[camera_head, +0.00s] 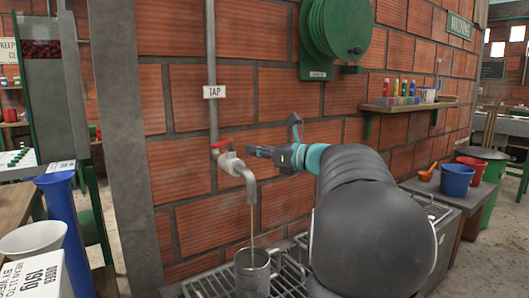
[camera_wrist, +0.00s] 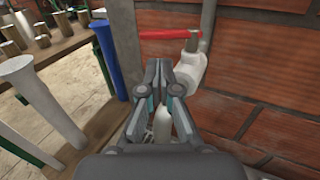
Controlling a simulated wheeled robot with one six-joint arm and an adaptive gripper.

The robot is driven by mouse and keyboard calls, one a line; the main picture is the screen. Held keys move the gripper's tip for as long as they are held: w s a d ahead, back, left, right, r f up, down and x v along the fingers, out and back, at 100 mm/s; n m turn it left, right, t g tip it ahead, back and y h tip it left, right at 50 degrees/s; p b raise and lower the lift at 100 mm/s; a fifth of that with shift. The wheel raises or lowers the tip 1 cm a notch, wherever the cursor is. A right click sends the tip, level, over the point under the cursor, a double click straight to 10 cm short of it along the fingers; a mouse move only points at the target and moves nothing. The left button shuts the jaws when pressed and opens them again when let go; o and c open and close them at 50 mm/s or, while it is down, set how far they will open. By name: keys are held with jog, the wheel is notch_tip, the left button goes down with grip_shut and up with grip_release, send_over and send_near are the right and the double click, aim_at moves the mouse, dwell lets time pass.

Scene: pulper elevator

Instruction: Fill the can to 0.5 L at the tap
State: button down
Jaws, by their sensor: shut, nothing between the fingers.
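The tap (camera_head: 232,162) is a pale pipe fitting with a red handle (camera_head: 221,144) and a downturned spout. A thin stream of water (camera_head: 252,222) runs from the spout down into the can (camera_head: 252,281). The can is grey metal and stands upright under the spout; its water level cannot be made out. My gripper (camera_head: 262,151) is shut and empty, just right of the tap at about handle height. In the wrist view, the gripper (camera_wrist: 158,68) shows its fingers together, with the tap (camera_wrist: 191,68) and red handle (camera_wrist: 170,34) beyond and to the right.
The can stands on a slatted metal rack (camera_head: 285,282) against the brick wall. A green hose reel (camera_head: 336,26) hangs above, with a shelf of bottles (camera_head: 405,100) to its right. A blue bucket (camera_head: 456,180) stands at the right. A blue cylinder (camera_head: 66,215) stands at the left.

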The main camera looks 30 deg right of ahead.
aim_at(223, 145)
jog(key=x, duration=0.8)
jog(key=shift+d+h, duration=0.1)
jog(key=shift+h, duration=0.4)
